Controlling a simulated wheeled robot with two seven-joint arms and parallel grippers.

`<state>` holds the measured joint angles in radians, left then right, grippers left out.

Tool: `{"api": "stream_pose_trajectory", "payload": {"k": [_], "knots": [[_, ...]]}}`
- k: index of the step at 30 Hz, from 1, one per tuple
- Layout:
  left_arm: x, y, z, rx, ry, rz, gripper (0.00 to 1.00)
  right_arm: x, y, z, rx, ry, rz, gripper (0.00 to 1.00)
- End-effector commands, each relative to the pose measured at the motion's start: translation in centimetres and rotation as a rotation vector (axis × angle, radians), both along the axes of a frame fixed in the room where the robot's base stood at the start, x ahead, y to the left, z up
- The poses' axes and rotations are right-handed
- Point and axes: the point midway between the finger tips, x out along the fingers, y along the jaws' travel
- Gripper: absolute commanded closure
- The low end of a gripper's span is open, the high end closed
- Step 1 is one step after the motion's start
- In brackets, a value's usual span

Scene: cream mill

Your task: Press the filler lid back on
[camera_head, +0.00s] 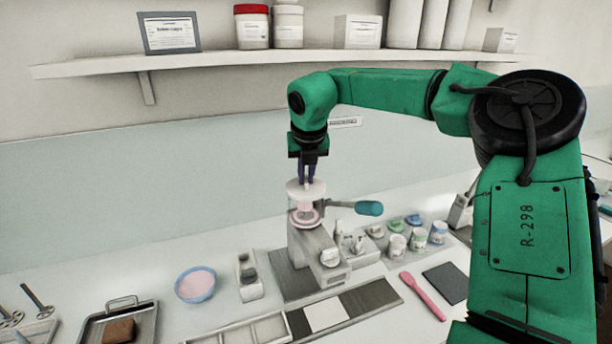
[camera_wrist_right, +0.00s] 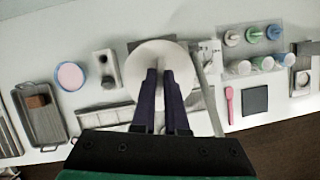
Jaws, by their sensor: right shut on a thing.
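The white round filler lid (camera_head: 305,189) is in the head view, just above the filler (camera_head: 312,250) on the worktop. My right gripper (camera_head: 308,180) points straight down and is shut on the lid from above. In the right wrist view, the lid (camera_wrist_right: 140,78) is a pale disc under the fingertips of the right gripper (camera_wrist_right: 158,76). The filler's round top (camera_head: 305,218) shows pink below the lid, with a visible gap between them at the front. The lid hides most of the filler in the right wrist view. My left gripper is not in view.
A teal-handled lever (camera_head: 368,208) sticks out right of the filler top. A bowl of pink cream (camera_head: 195,284) stands left. Several small jars (camera_head: 418,240) and a pink spatula (camera_head: 422,297) are right. A shelf (camera_head: 230,58) runs along the wall behind.

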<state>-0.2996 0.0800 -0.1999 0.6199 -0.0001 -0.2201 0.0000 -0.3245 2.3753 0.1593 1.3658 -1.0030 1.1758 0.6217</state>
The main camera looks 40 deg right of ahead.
Motion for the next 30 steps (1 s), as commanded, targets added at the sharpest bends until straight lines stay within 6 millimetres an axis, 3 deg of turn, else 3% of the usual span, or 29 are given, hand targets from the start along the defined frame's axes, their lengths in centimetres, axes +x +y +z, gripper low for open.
{"api": "stream_pose_trajectory", "payload": {"k": [14, 15, 17, 23, 24, 26, 30], "knots": [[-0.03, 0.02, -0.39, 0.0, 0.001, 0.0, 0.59, 0.01, -0.01, -0.23, -0.001, -0.001, 0.0, 1.0], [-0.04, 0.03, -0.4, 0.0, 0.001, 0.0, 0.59, 0.01, -0.01, -0.23, -0.001, -0.001, 0.0, 0.74], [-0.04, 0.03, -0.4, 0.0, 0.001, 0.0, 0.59, 0.01, -0.01, -0.23, -0.001, -0.001, 0.0, 0.54], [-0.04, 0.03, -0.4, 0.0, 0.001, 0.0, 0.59, 0.0, 0.0, -0.25, 0.0, 0.0, 0.0, 0.54], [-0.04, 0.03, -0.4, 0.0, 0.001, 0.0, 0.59, 0.0, 0.0, -0.26, 0.0, 0.0, 0.0, 0.5], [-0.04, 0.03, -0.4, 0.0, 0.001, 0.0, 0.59, -0.01, -0.01, -0.26, 0.0, 0.0, 0.0, 0.27], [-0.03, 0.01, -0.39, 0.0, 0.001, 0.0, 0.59, -0.01, -0.01, -0.26, 0.0, 0.0, 0.0, 0.24]]}}
